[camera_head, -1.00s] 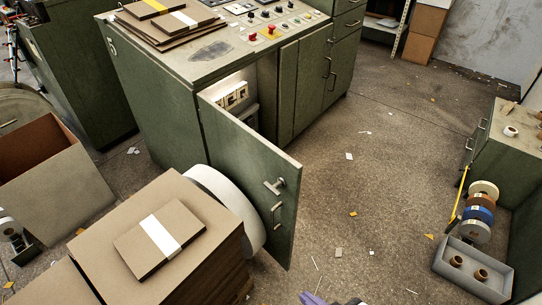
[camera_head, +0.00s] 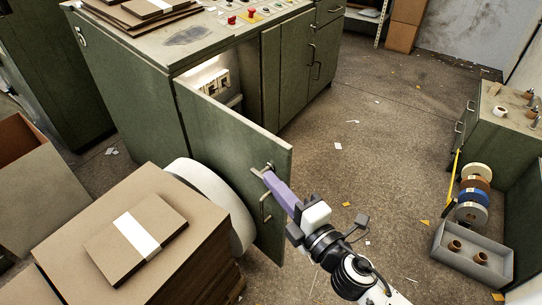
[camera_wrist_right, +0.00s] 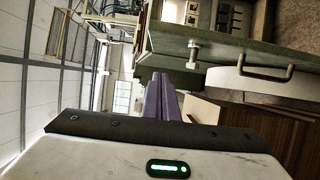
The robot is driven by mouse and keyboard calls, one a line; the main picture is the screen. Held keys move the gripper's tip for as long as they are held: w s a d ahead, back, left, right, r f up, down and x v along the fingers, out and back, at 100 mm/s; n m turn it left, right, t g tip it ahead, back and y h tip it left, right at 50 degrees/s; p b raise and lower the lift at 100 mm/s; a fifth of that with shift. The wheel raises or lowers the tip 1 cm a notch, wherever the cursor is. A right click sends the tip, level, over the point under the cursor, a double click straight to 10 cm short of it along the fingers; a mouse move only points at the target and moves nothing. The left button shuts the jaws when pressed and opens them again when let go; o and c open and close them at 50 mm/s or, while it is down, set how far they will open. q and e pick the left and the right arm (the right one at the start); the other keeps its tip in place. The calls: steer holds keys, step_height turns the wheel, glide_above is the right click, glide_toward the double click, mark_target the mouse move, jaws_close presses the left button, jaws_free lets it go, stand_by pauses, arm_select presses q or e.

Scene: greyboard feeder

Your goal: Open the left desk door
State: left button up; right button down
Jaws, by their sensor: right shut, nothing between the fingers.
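The green left desk door (camera_head: 235,155) stands swung well out from the desk (camera_head: 130,100), with the lit inside showing behind it. Its T-shaped latch (camera_head: 259,170) and bar handle (camera_head: 264,208) are on the face toward the right. The door also shows across the top of the right wrist view (camera_wrist_right: 230,50), with the bar handle at right. My right gripper (camera_head: 268,178), with purple fingers, is shut and empty at the door's free edge, close to the latch. The fingers (camera_wrist_right: 160,82) also show in the wrist view. I cannot tell whether they touch the door. My left gripper is out of view.
A stack of greyboard (camera_head: 75,225) with a banded bundle (camera_head: 137,237) stands in front of the door at left. A white round thing (camera_head: 212,195) sits between stack and door. A green cabinet (camera_head: 505,135) and a grey tray (camera_head: 463,262) are at right. The middle floor is mostly clear.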

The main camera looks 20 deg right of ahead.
mark_target(271, 157)
steer(key=w, duration=0.2)
steer(key=w+d, duration=0.1)
steer(key=w, duration=0.2)
steer(key=w+d, duration=0.1)
steer(key=w, duration=0.2)
steer(key=shift+w, duration=0.15)
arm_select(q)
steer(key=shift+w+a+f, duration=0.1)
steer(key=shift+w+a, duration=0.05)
